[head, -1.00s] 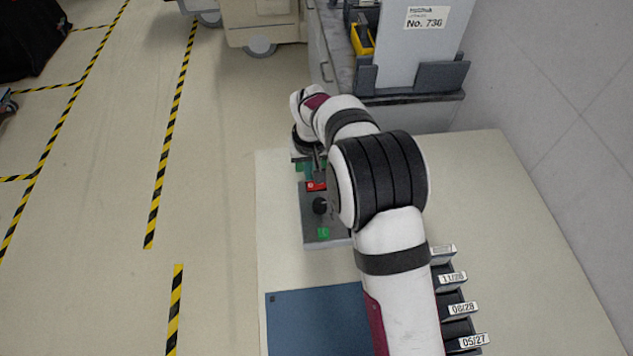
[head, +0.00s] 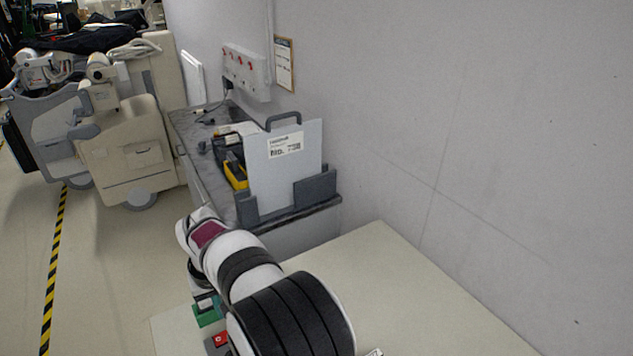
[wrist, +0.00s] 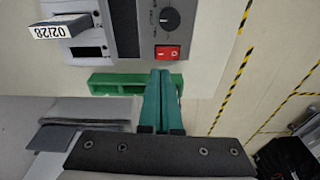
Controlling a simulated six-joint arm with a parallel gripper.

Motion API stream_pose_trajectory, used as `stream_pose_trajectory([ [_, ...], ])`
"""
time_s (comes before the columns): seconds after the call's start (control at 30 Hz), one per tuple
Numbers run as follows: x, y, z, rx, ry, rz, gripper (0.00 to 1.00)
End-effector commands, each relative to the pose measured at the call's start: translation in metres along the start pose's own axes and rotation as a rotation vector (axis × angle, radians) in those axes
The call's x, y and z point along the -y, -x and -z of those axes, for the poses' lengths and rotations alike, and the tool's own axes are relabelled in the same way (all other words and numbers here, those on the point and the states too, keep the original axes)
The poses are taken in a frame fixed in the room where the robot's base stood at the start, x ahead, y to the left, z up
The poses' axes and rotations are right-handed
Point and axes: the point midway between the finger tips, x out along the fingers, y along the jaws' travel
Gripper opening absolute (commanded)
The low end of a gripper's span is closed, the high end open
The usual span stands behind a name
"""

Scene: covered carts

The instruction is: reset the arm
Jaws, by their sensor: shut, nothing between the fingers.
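My gripper (wrist: 160,100) shows in the wrist view with its two teal fingers together and nothing between them. The fingers overlap the right end of a green slotted piece (wrist: 105,86) in that view; I cannot tell whether they touch it. Just beyond is a grey control box (wrist: 146,38) with a black knob and a red rocker switch (wrist: 167,52). The green piece (head: 208,316) and a bit of the red switch (head: 220,339) show beside the arm.
A wall bounds the right; the table's right part is clear.

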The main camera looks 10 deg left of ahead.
Motion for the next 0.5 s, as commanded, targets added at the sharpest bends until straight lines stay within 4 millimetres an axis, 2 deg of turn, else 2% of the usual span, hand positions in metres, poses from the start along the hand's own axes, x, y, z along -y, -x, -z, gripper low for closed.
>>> stream_pose_trajectory([
  [0.03,-0.029,0.024,-0.012,0.002,-0.078,-0.001,0.00],
  [0.07,-0.049,0.040,-0.026,0.009,-0.140,0.000,0.00],
  [0.1,-0.076,0.062,-0.050,0.021,-0.233,0.001,0.00],
  [0.13,-0.096,0.078,-0.071,0.030,-0.309,0.003,0.00],
  [0.17,-0.113,0.093,-0.095,0.040,-0.386,0.006,0.00],
  [0.2,-0.131,0.111,-0.130,0.051,-0.489,0.011,0.00],
  [0.23,-0.141,0.123,-0.158,0.059,-0.570,0.016,0.00],
  [0.27,-0.149,0.132,-0.187,0.068,-0.649,0.021,0.00],
  [0.3,-0.153,0.142,-0.225,0.077,-0.754,0.028,0.00],
  [0.4,-0.146,0.149,-0.304,0.096,-0.980,0.050,0.00],
  [0.5,-0.130,0.143,-0.350,0.108,-1.127,0.068,0.00],
])
